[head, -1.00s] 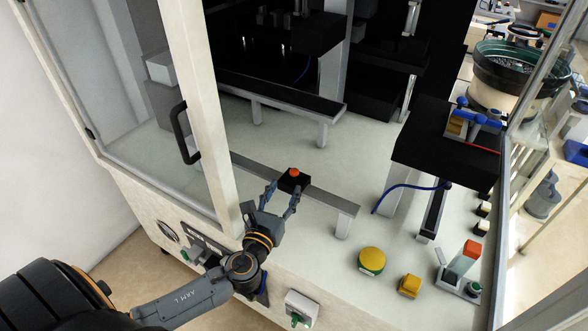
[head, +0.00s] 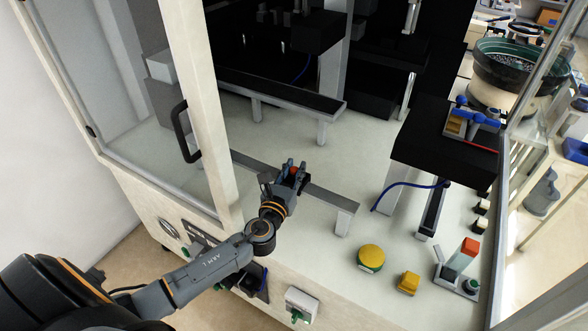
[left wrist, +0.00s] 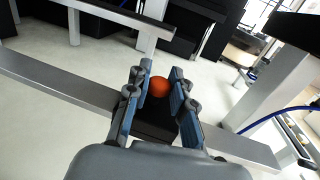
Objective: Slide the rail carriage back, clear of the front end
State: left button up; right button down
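The rail carriage, a small black block with a round red knob, sits partway along a low grey rail (head: 332,198). In the left wrist view the carriage's black body (left wrist: 155,127) shows between and below my fingers. My left gripper (head: 293,172) has its two fingers closed in on either side of the red knob, which also shows in the left wrist view (left wrist: 160,87). The gripper hides most of the carriage in the head view. My right gripper is not in view.
A yellow round button (head: 371,257), a small yellow block (head: 408,283) and a red-topped switch (head: 465,254) stand at right. A blue hose (head: 405,187) curves beyond the rail's right end.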

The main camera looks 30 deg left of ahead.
pick_arm(q)
grip_shut()
jog(key=shift+w+a, duration=0.1)
jog(key=shift+a, duration=2.1)
jog(key=o, duration=0.8)
grip_release()
jog(key=shift+d, duration=0.1)
jog(key=s, duration=0.4)
jog(key=s+d, duration=0.1)
jog(key=s, duration=0.3)
jog(key=s+d, duration=0.1)
jog(key=s, duration=0.3)
jog(key=shift+b, duration=0.35)
jog(key=shift+c, duration=0.2)
